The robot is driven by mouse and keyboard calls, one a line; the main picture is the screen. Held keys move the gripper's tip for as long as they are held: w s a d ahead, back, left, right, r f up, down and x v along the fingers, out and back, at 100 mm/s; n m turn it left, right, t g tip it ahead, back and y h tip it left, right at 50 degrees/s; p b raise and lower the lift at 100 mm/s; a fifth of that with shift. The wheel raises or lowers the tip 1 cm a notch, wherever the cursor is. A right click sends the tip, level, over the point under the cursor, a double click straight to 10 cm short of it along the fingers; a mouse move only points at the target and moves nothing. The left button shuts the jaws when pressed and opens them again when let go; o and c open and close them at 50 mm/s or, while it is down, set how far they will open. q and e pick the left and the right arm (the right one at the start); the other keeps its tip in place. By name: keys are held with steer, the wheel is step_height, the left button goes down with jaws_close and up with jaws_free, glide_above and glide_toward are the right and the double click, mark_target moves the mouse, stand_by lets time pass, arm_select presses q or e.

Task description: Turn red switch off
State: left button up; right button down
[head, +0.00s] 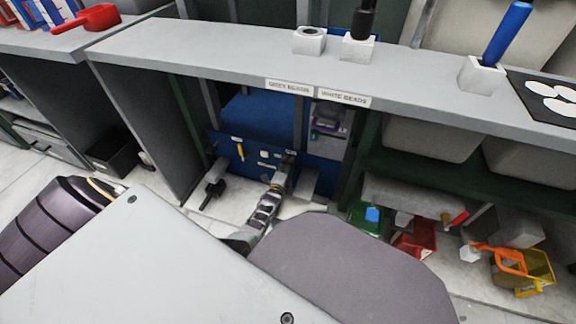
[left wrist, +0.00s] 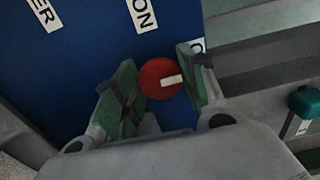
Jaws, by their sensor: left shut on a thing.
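In the left wrist view the round red switch (left wrist: 156,78) sits on a blue panel (left wrist: 88,55), with a white bar across its face. A label reading "ON" (left wrist: 143,14) is above it; another label (left wrist: 197,46) is partly hidden behind my right-hand finger. My left gripper (left wrist: 160,86) has one green-padded finger on each side of the switch and is shut on it. In the head view my left gripper (head: 284,171) is at the low blue panel (head: 230,150) under the counter, and the red switch is hidden there. My right gripper is not in view.
The grey counter (head: 220,62) overhangs the panel. A black lever (head: 213,183) and a yellow handle (head: 240,151) are left of my gripper. Colored bins, including a red one (head: 416,240), stand at lower right.

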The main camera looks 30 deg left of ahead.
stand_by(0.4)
arm_select(q)
steer(key=o, duration=1)
steer(key=shift+o, duration=0.2)
steer(key=shift+r, duration=0.15)
